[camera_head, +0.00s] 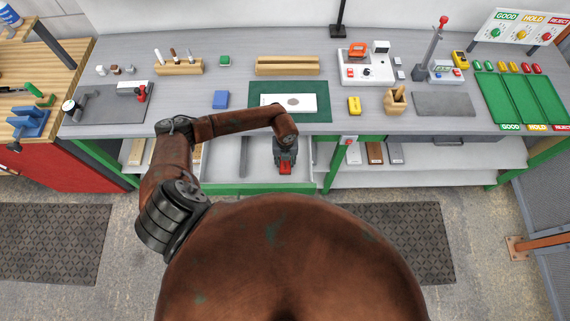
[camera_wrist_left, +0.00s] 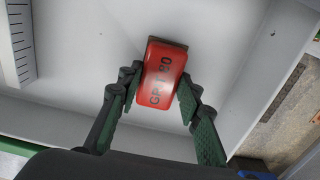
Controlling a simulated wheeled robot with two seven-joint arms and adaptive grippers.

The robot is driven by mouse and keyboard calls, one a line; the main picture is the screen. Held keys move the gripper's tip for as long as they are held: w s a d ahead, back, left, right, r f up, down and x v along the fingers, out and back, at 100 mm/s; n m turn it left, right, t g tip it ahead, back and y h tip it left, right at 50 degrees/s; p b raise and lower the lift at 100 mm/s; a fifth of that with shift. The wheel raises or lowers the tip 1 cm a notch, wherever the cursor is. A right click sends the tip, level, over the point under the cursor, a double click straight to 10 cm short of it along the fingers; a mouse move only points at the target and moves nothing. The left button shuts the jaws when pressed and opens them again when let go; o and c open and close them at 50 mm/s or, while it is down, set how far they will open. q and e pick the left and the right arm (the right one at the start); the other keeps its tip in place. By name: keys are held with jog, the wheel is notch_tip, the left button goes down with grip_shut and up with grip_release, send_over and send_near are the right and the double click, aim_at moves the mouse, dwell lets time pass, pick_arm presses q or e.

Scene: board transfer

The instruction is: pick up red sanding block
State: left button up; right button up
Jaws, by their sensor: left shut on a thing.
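I cannot tell whether the block touches the drawer floor. My right gripper does not show.
The white drawer (camera_head: 230,163) has a green front edge, and a ruler-like scale (camera_wrist_left: 18,40) lies at one side. The bench top (camera_head: 210,125) is above it, with a green mat (camera_head: 257,115) and a blue block (camera_head: 220,99). A shelf with sample pieces (camera_head: 375,152) is to the right.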

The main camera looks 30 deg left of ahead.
aim_at(285, 162)
pick_arm(q)
jog(key=shift+c, duration=0.8)
jog(key=shift+w+r, duration=0.1)
jog(key=shift+r, duration=0.35)
notch_tip(285, 162, up, 2)
jog(key=shift+r, duration=0.2)
jog(key=s+d+r+b, duration=0.2)
jog(key=s+d+r, duration=0.6)
jog(key=s, duration=0.3)
jog(key=shift+d+r, duration=0.3)
jog(key=shift+r, duration=0.55)
jog(key=shift+s, duration=0.1)
